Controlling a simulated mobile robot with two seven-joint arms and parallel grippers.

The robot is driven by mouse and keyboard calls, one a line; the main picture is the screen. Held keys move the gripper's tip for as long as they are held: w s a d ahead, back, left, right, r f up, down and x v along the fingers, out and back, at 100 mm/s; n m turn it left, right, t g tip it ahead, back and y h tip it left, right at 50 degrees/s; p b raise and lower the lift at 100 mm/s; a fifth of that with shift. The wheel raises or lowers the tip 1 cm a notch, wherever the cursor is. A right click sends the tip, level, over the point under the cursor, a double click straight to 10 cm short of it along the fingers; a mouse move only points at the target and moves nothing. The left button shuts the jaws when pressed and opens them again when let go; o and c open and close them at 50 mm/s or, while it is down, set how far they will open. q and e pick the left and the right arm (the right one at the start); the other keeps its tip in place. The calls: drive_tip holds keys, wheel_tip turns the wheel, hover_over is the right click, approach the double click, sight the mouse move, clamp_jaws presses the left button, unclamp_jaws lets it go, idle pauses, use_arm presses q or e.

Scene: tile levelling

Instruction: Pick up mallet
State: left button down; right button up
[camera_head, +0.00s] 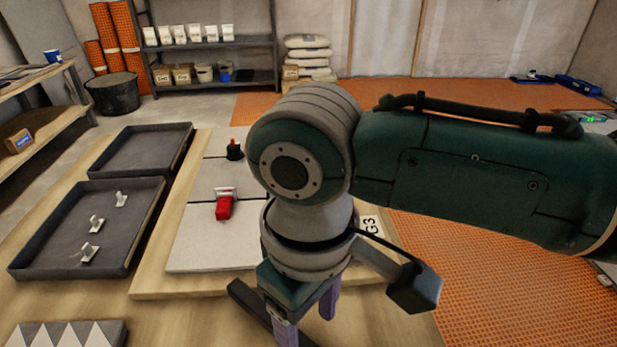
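My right arm comes in from the right and covers much of the middle of the head view. Its gripper (307,324) points down over the front of the wooden table, with two purple fingers apart and bare wood showing between them. No mallet can be made out clearly. A dark bar (247,302) shows just left of the gripper, partly hidden by it; I cannot tell whether it is part of the gripper or a separate object. My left gripper is not in view.
Grey tiles (195,245) lie on a wooden board, with a red wedge piece (224,207) and a black-and-orange piece (234,150) on them. A dark tray (52,268) with white clips and an empty dark tray (105,172) stand left. A patterned tile (20,343) lies front left.

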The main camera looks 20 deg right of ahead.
wheel_tip(320, 180, down, 6)
drive_tip(key=shift+f+b, duration=0.1)
drive_tip(key=shift+b, duration=0.75)
drive_tip(key=shift+c, duration=0.3)
clamp_jaws()
